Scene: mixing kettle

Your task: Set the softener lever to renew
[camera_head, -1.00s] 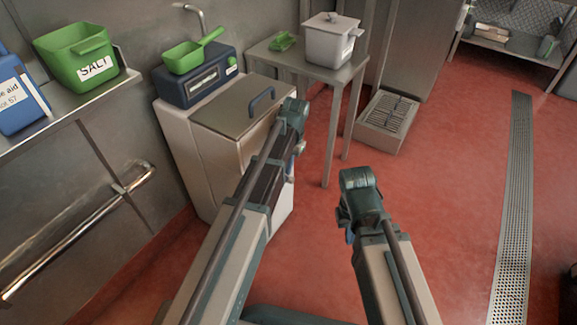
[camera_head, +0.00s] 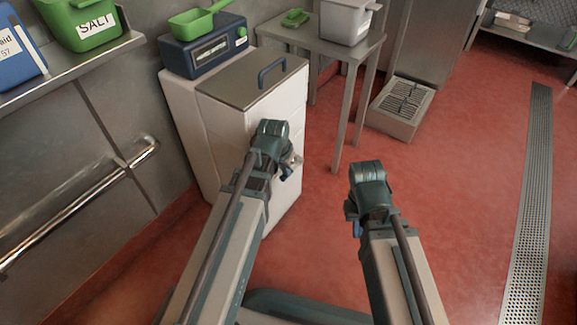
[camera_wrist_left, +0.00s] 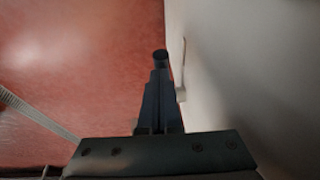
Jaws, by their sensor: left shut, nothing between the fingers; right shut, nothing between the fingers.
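The softener is a white cabinet (camera_head: 283,112) with a grey lid and a blue lid handle (camera_head: 272,72). A blue-grey control box (camera_head: 208,50) with a display sits behind the lid. In the left wrist view a pale wall, likely the cabinet side (camera_wrist_left: 235,70), fills the right. A thin pale upright piece (camera_wrist_left: 182,60) stands out from it; I cannot tell whether it is the lever. My left gripper (camera_wrist_left: 160,70) is shut and empty, beside this piece; a dark round shape shows at its tip. My right gripper (camera_head: 355,222) is shut and empty above the floor, largely hidden by its wrist.
A metal table (camera_head: 350,46) with a grey pot (camera_head: 345,24) stands behind the cabinet. A step-like metal unit (camera_head: 400,108) is beside it. A wall rail (camera_head: 75,208) and a shelf (camera_head: 118,50) with a green salt bin (camera_head: 88,28) are left. Red floor is open to the right.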

